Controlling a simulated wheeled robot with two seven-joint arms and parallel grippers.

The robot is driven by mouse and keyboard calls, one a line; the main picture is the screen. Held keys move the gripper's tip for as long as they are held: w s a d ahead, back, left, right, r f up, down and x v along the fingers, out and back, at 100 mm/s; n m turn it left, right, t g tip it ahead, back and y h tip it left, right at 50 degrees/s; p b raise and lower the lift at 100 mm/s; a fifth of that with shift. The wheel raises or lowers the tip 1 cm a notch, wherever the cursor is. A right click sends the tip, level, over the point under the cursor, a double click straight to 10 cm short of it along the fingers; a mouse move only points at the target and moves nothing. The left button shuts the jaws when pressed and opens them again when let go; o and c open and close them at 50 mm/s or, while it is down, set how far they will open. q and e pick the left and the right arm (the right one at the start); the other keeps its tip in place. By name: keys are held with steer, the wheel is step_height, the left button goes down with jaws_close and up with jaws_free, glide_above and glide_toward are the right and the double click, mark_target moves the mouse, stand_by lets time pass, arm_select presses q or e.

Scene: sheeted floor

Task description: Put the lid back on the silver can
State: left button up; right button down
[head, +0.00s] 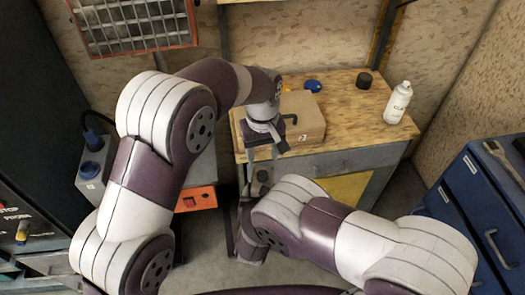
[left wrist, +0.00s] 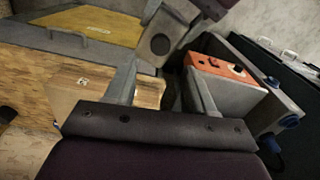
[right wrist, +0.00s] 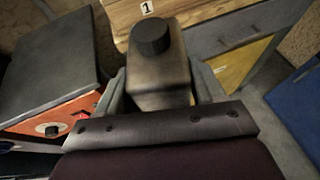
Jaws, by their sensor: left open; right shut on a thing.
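The silver can (right wrist: 160,82) is between the fingers of my right gripper (right wrist: 160,92), which is shut on it. A short black cylinder (right wrist: 152,37) stands out from the can's end; I cannot tell whether it is a cap or the neck. The can also shows in the left wrist view (left wrist: 172,28) and small in the head view (head: 261,186), in front of the table. My left gripper (head: 268,148) is open and empty, above and close to the can. A loose black lid-like disc (head: 364,80) lies on the wooden table; I cannot tell if it belongs to the can.
A cardboard box (head: 310,121) sits on the wooden table (head: 345,115) beside my left gripper. Blue round pieces (head: 313,86) lie behind it. A white bottle (head: 398,103) stands at the table's right. A blue drawer cabinet (head: 478,195) is at the right.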

mark_target(262, 174)
arm_select(q)
steer(key=n, duration=0.3)
steer(key=shift+f, duration=4)
